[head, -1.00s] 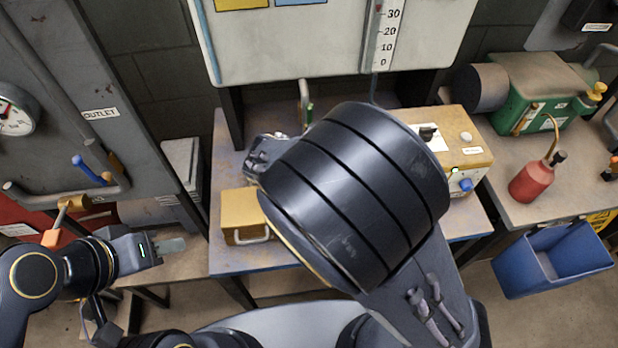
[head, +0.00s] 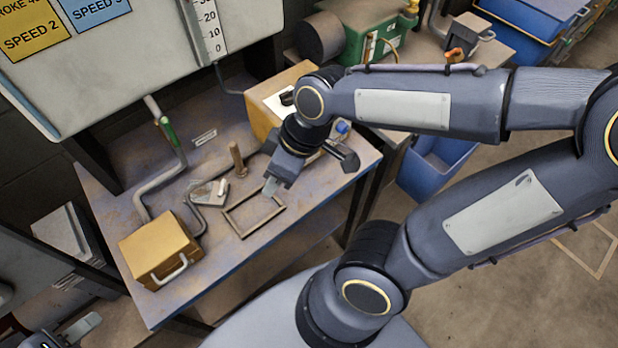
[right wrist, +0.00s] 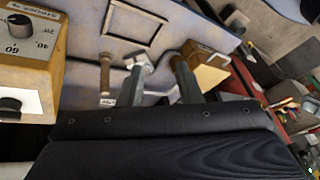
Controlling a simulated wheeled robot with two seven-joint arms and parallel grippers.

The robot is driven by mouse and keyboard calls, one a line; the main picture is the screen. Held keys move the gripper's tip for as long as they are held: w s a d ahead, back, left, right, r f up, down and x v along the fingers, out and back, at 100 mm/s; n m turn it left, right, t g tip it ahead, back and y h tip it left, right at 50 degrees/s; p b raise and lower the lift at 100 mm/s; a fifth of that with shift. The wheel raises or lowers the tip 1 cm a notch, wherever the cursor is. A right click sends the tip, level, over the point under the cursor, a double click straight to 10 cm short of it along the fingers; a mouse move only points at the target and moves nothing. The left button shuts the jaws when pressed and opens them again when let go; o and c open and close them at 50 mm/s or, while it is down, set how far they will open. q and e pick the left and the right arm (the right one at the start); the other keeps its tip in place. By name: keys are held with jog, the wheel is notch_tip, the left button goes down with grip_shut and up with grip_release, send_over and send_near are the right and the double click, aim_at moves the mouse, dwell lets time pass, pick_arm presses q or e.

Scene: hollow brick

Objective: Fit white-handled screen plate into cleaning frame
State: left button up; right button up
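The screen plate (head: 209,193), a small grey plate with a white handle, lies on the bench left of the wooden-coloured post. The cleaning frame (head: 229,219), a thin dark rectangle, lies flat and empty just right of it. My right gripper (head: 270,187) is above the bench by the frame's back right corner. In the right wrist view its fingers (right wrist: 161,84) are apart with nothing held; the plate (right wrist: 147,74) is partly hidden beyond them, and the frame (right wrist: 153,36) is near the top. My left gripper (head: 80,328) is at the lower left, partly cut off.
A yellow box (head: 158,247) with a handle stands at the bench's left front. A bent pipe (head: 153,183) and an upright post (head: 238,160) stand behind the plate. A control box (head: 262,108) is at the back right. The bench front is clear.

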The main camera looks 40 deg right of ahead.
jog(key=s+d+r+m+t, duration=0.2)
jog(key=s+d+m+t, duration=0.1)
jog(key=s+m, duration=0.3)
jog(key=m, duration=0.2)
jog(key=shift+r+m, duration=0.3)
jog(key=shift+m, duration=0.1)
dwell(0.6)
